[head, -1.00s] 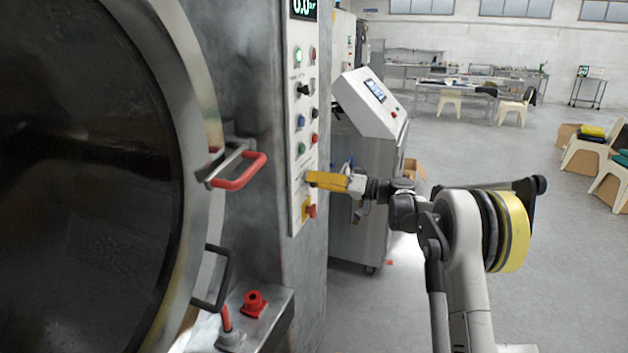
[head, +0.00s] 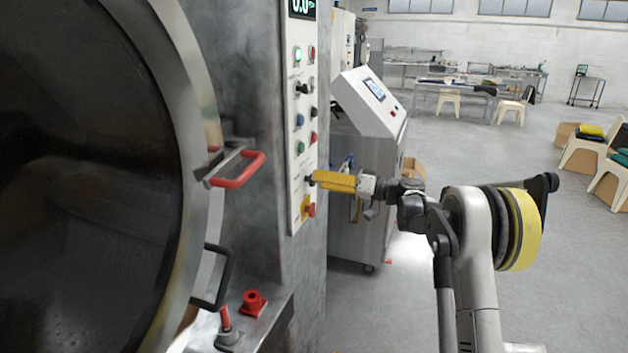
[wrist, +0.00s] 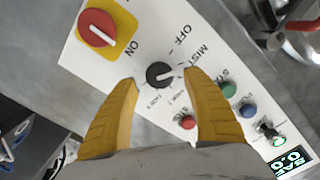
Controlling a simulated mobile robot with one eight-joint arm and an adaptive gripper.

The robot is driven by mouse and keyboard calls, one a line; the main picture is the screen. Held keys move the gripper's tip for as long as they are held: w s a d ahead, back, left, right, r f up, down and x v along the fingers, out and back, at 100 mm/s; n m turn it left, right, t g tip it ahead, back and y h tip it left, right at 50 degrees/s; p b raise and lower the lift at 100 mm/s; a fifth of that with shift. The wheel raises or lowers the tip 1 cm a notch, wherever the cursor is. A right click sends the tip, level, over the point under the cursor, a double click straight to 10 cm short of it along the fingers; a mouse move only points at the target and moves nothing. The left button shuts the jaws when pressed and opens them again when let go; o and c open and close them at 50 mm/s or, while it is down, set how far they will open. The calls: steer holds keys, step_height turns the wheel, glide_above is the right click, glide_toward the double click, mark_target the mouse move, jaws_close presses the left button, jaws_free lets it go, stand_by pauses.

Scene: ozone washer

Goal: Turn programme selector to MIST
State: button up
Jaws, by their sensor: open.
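The programme selector is a black round knob (wrist: 159,74) on the white control panel (wrist: 100,62). It has printed labels around it, with OFF and MIST readable in the wrist view. A pale mark shows on the knob's right side; I cannot tell for sure which label it points to. My gripper (wrist: 161,77) is open, with one yellow finger on each side of the knob and a visible gap around it. In the head view my gripper (head: 314,178) reaches the lower panel from the right, and the knob shows as a small dark spot (head: 308,181) at its fingertips.
A red rotary switch on a yellow plate (wrist: 98,28) sits close to the knob. Coloured buttons (wrist: 228,89) line the panel on the other side. A red-handled door latch (head: 238,170) projects left of the panel. A grey console (head: 368,150) stands behind my gripper.

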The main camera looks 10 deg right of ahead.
steer(key=v, duration=0.9)
steer(key=shift+s+d, duration=0.15)
steer(key=s+a+r+m+g+h, duration=0.25)
steer(key=s+a+h, duration=0.45)
steer(key=s+a, duration=0.75)
steer(key=s+d+f+h, duration=0.2)
steer(key=s+f+h, duration=0.2)
steer(key=s, duration=0.9)
steer(key=s+d+f+h, duration=0.2)
steer(key=s+f+h, duration=0.2)
steer(key=s, duration=1)
step_height(320, 180, down, 2)
steer(key=shift+d+f+m, duration=0.1)
steer(key=shift+d+m, duration=0.05)
steer(key=shift+m, duration=0.2)
